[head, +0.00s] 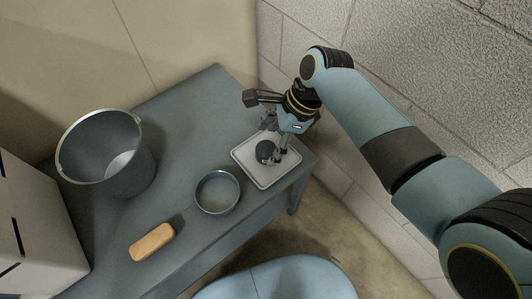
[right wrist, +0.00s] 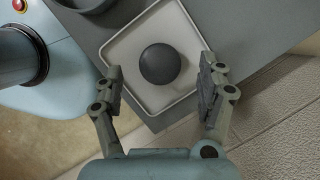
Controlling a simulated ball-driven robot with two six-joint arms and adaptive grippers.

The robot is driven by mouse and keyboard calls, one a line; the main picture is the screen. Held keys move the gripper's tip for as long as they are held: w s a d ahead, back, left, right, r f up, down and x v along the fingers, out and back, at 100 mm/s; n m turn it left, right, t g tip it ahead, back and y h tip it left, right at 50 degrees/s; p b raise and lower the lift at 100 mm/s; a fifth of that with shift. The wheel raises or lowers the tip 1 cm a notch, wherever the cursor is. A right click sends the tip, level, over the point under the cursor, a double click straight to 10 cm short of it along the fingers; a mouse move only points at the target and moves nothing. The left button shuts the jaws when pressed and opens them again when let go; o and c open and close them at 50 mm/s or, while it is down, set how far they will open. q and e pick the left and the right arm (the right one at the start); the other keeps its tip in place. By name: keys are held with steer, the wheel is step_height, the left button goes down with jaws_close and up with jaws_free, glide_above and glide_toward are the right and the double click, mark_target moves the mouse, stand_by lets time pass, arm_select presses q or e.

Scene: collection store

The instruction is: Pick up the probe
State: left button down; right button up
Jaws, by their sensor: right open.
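A dark, round-topped thing, apparently the probe (head: 265,152), sits in a shallow white square tray (head: 268,177) at the right end of the grey table. In the right wrist view the probe (right wrist: 160,64) shows from above as a smooth dark disc near the middle of the tray (right wrist: 127,52). My right gripper (head: 272,142) is over the tray, its fingers open. In the right wrist view one finger is on each side of the probe, apart from it, and nothing is between them but the probe below. My left gripper is in neither view.
A round grey dish (head: 217,192) stands left of the tray. A grey bucket (head: 107,155), a tan block (head: 152,242) and a pale cabinet (head: 30,235) are farther left. A block wall (head: 400,60) rises close behind the right arm. The table middle is clear.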

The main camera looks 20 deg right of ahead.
mark_target(267, 148)
steer(key=b+x, duration=0.1)
steer(key=x, duration=0.2)
steer(key=shift+a+f, duration=0.1)
steer(key=shift+f, duration=0.25)
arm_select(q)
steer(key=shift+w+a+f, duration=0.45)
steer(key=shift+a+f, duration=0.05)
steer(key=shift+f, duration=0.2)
arm_select(e)
steer(key=shift+r, duration=0.1)
steer(key=shift+c, duration=0.4)
steer(key=c, duration=1.2)
